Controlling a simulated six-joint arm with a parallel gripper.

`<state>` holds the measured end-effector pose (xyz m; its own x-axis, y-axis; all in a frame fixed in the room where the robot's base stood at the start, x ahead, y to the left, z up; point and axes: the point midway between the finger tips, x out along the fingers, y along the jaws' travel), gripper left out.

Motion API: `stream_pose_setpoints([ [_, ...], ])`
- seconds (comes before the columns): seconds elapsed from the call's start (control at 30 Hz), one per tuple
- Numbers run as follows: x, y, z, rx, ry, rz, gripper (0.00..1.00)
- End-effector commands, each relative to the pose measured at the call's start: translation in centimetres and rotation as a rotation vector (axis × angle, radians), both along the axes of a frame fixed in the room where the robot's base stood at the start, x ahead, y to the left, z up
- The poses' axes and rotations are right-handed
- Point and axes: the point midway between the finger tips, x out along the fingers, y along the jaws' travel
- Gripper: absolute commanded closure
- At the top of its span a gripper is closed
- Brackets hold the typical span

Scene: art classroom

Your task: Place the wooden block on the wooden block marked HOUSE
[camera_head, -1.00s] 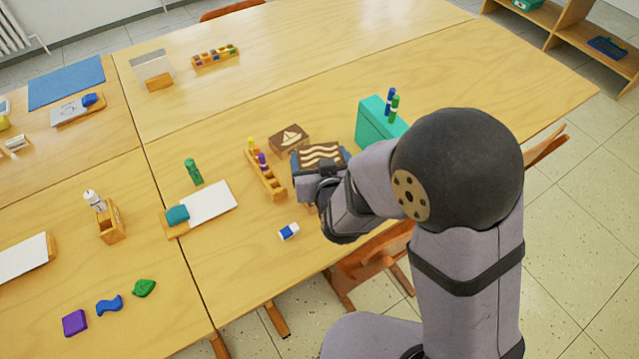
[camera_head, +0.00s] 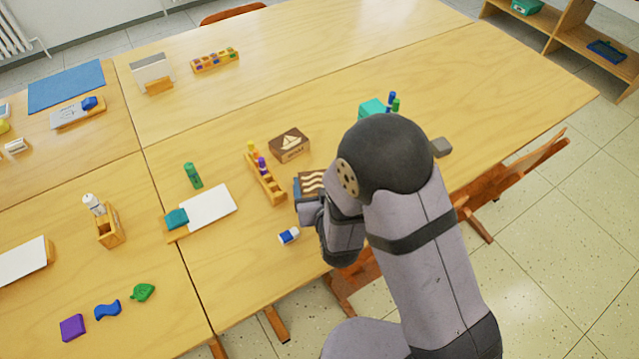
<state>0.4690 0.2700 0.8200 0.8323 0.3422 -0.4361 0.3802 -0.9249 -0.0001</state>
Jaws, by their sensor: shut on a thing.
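A dark wooden block with pale wavy lines (camera_head: 311,182) is held in my gripper (camera_head: 309,196), which is shut on it near the table's front edge. My arm covers its right side. Another dark wooden block (camera_head: 289,145) with a pale sailing boat and small lettering on its front stands just behind, apart from the held block. The lettering is too small to read surely. I see no block with a readable HOUSE mark; part of the table is hidden behind my arm.
A wooden rack with paint or markers (camera_head: 268,184) stands left of the held block. A blue-and-white eraser (camera_head: 289,236) lies in front. A teal holder with pens (camera_head: 373,109) and a grey object (camera_head: 441,147) are beside my arm. The back table is largely clear.

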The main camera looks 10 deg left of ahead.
Motion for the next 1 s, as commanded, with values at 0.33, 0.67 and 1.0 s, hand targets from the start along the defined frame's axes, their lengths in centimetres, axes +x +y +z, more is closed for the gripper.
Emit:
stream_pose_setpoints([
  [0.33, 0.05, 0.05, -0.63, 0.002, -0.004, 0.001, 0.49],
  [0.67, 0.01, 0.01, -1.03, 0.001, -0.001, 0.001, 0.03],
  [1.0, 0.0, 0.01, -0.88, 0.001, -0.001, 0.001, 0.03],
])
